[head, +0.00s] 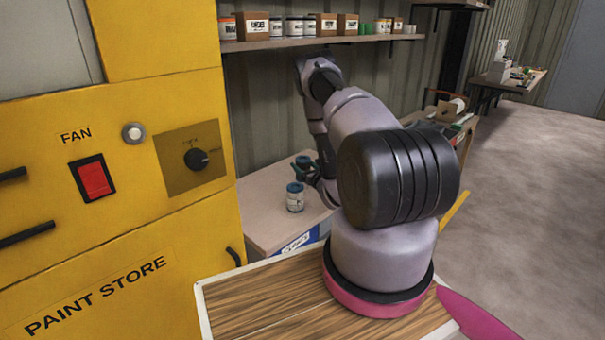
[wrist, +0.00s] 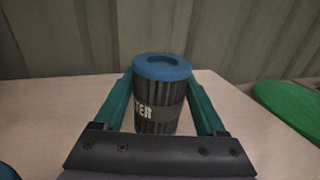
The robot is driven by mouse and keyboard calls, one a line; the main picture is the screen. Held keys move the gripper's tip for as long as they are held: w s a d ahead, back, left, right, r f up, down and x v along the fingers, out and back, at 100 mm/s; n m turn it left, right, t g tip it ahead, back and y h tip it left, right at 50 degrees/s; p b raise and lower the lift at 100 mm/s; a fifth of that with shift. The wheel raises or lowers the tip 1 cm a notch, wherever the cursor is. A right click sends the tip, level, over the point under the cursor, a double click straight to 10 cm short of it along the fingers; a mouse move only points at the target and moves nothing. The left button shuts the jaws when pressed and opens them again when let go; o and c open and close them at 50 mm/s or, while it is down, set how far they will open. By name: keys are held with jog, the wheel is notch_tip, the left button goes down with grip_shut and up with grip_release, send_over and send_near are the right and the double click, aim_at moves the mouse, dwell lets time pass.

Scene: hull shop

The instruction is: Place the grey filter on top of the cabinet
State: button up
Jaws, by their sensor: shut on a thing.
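The grey filter (wrist: 160,102) is a dark ribbed cylinder with a blue ring-shaped top and a label ending in "TER". It stands upright between the green fingers of my gripper (wrist: 163,105) in the wrist view, and the gripper is shut on it. The fingers hide parts of its sides. In the head view my gripper (head: 310,171) is low over the bench behind the yellow cabinet, and the filter is hard to make out. The yellow cabinet (head: 120,225), marked "PAINT STORE", fills the left side. Its top surface cannot be clearly seen.
A blue-lidded jar (head: 295,199) stands on the bench (head: 262,215), close to my gripper. A shelf (head: 300,42) with several cans and boxes hangs above. A green round object (wrist: 290,108) lies right of the filter. Open floor (head: 530,190) is at right.

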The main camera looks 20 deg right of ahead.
jog(key=shift+f, duration=1.45)
jog(key=shift+f, duration=0.1)
